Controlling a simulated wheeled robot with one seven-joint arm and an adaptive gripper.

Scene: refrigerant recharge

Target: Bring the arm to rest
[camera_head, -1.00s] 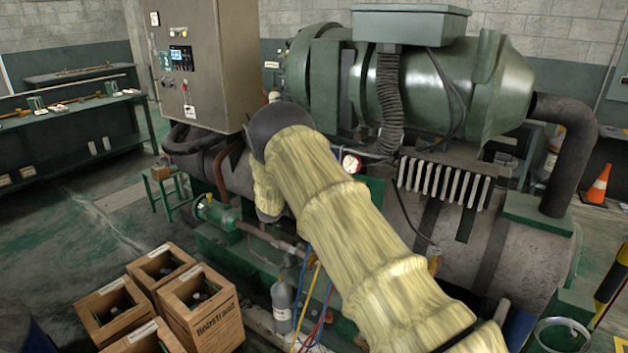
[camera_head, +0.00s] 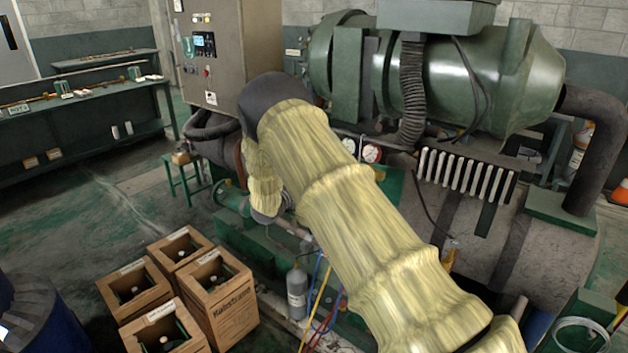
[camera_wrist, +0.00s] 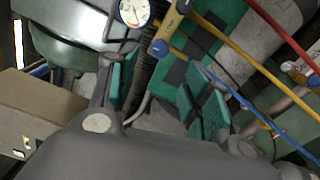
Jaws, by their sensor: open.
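My arm (camera_head: 345,220), in a pale yellow sleeve, crosses the head view from the lower right up to a dark elbow. Its forearm (camera_head: 262,178) then hangs down in front of the machine. My gripper shows in the wrist view (camera_wrist: 165,92), its two green-padded fingers spread apart with nothing held between them. The gripper's fingers cannot be made out in the head view. A gauge (camera_wrist: 134,11) with a yellow and blue valve and coloured hoses (camera_wrist: 235,48) lies beyond the fingers in the wrist view.
The green chiller machine (camera_head: 470,85) fills the back right, with a control cabinet (camera_head: 213,52) beside it. A grey cylinder (camera_head: 297,290) stands at its foot. Several wooden crates (camera_head: 232,312) and a blue drum (camera_head: 38,320) stand lower left. Floor is clear before the workbench (camera_head: 85,112).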

